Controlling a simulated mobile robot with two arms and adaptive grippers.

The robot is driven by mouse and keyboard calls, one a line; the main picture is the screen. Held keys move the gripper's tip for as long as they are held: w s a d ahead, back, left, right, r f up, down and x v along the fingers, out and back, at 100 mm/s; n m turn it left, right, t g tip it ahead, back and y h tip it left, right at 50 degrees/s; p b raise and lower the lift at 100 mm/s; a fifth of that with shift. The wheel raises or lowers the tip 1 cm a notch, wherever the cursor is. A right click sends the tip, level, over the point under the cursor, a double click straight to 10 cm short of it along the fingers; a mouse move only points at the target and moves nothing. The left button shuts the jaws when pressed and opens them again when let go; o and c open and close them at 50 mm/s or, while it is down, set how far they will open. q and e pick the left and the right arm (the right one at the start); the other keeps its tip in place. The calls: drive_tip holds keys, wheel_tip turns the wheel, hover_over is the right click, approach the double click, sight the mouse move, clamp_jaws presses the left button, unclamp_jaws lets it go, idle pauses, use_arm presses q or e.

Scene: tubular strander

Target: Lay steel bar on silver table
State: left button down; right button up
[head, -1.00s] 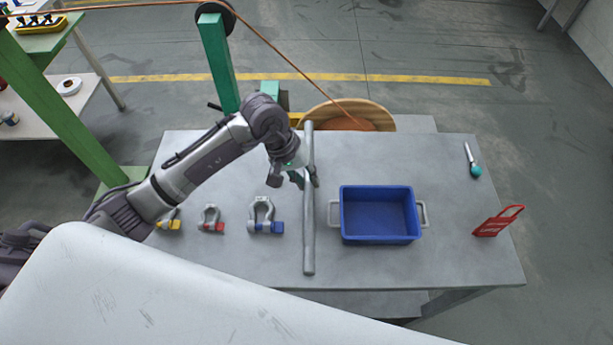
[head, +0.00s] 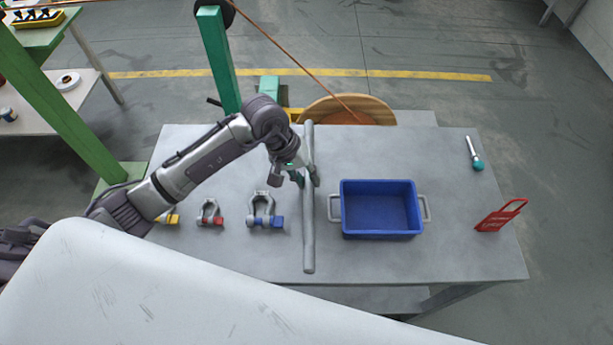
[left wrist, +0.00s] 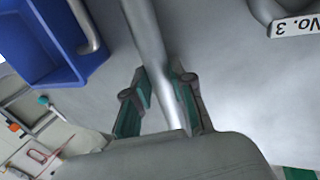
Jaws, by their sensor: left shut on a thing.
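The steel bar (head: 308,235) is a long grey rod over the silver table (head: 430,265), running from the back edge towards the front, left of the blue bin. My left gripper (head: 305,178) is shut on the bar near its middle. In the left wrist view the bar (left wrist: 150,50) passes between the two green-padded fingers (left wrist: 160,100). I cannot tell whether the bar touches the table top or is slightly above it. My right gripper is not in view.
A blue bin (head: 380,210) with grey handles stands right of the bar. Several shackles, one of them blue-pinned (head: 265,212), lie to its left. A red tag (head: 500,216) and a teal-ended tool (head: 475,155) are at the right. A wooden reel (head: 345,108) is behind the table.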

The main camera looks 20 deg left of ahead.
use_arm(q)
drive_tip(key=c, duration=1)
unclamp_jaws()
drive_tip(key=shift+r, duration=0.2)
drive_tip(key=shift+r+p, duration=0.8)
drive_tip(key=shift+p, duration=0.4)
drive_tip(key=b+v, duration=0.3)
drive_tip(key=v, duration=0.8)
drive_tip(key=shift+a, duration=0.15)
drive_tip(key=shift+s, duration=0.1)
